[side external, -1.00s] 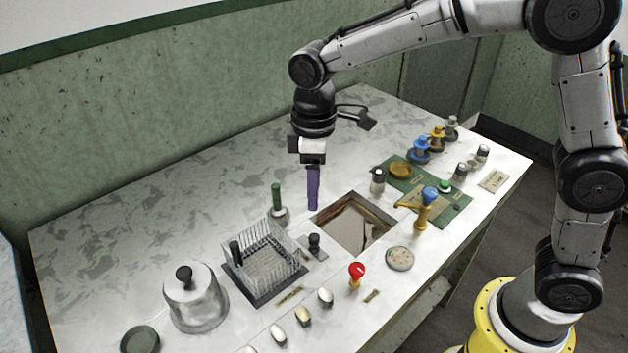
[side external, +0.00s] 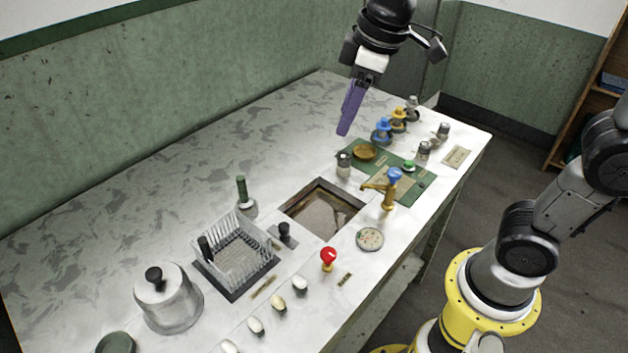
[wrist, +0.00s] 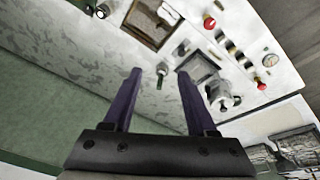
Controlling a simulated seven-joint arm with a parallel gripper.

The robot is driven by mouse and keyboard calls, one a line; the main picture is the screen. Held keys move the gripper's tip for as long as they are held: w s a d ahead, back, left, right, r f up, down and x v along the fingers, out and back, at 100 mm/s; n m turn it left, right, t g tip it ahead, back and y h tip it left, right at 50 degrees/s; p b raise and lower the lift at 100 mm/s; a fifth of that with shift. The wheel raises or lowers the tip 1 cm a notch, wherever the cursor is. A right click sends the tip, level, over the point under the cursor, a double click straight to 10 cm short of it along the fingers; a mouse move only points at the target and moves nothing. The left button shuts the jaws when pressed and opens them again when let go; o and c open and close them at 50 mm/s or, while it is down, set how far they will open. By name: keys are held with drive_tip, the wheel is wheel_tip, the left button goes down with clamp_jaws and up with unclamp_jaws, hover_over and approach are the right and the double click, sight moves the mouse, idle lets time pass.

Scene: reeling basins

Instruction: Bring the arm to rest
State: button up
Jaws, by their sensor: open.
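My gripper (side external: 344,128) hangs high above the back part of the worktable (side external: 185,175), tilted, with its purple fingers pointing down. In the wrist view the two fingers of my gripper (wrist: 160,74) stand apart with nothing between them. The side view shows the fingers overlapping. No object touches them.
A square sunken basin (side external: 322,210) lies mid-table. Left of it stand a green-handled tool (side external: 242,190), a wire basket (side external: 237,250) and a metal lidded pot (side external: 168,300). Right are a blue-topped brass tap (side external: 391,188) and a green panel (side external: 420,183). The back left tabletop is clear.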

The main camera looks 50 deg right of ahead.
drive_tip(key=s+d+f+m+t, duration=0.1)
drive_tip(key=s+d+f+m, duration=0.1)
drive_tip(key=s, duration=0.5)
drive_tip(key=s+d+f+m+t, duration=0.1)
drive_tip(key=s+d+f+m, duration=0.2)
drive_tip(key=s, duration=0.5)
drive_tip(key=shift+s+d+m+h, duration=0.15)
drive_tip(key=shift+d+m+h, duration=0.15)
drive_tip(key=shift+m, duration=0.3)
